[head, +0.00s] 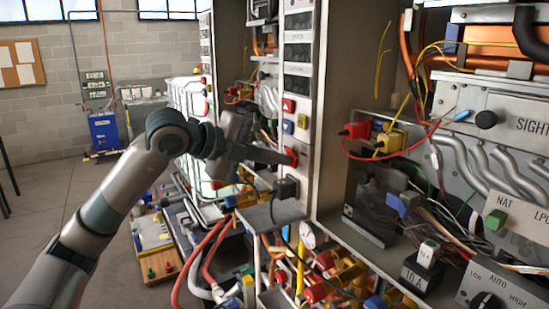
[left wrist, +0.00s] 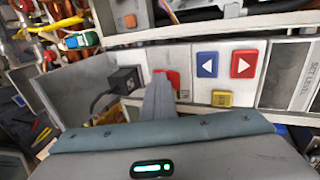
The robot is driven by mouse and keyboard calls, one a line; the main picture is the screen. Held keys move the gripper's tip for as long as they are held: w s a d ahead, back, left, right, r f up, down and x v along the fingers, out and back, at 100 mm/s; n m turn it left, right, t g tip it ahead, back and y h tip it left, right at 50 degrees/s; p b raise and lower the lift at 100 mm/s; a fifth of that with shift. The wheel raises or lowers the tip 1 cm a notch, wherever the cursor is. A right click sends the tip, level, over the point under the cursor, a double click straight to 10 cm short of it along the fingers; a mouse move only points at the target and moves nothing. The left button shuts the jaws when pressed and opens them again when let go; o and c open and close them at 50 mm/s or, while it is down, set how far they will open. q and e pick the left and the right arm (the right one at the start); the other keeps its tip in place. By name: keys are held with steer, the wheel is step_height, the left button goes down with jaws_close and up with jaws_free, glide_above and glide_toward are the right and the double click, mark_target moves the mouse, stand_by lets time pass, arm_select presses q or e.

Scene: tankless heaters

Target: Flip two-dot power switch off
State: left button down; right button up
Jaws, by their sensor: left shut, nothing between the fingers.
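A red switch (head: 291,157) sits low on the white panel strip of the heater. It also shows in the left wrist view (left wrist: 174,78), partly hidden behind my fingers. I cannot make out dots on it or which way it is tipped. My left gripper (head: 279,157) is shut and empty, its fingertips at the switch. In the left wrist view the closed fingers (left wrist: 159,82) overlap the switch's left part; I cannot tell whether they touch it. My right gripper is not in view.
Beside the switch are a blue arrow button (left wrist: 207,65), a red arrow button (left wrist: 244,64), a yellow button (left wrist: 222,98) and a black plug (left wrist: 125,80) with a cable. Hoses and valves (head: 320,285) crowd the space below. An open cabinet with wires stands at right.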

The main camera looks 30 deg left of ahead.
arm_select(q)
steer(key=shift+w+r+p, duration=0.1)
steer(key=shift+r+p, duration=0.25)
steer(key=shift+r, duration=0.55)
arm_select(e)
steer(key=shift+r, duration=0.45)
arm_select(q)
steer(key=shift+a+r+t, duration=0.15)
steer(key=shift+t, duration=0.15)
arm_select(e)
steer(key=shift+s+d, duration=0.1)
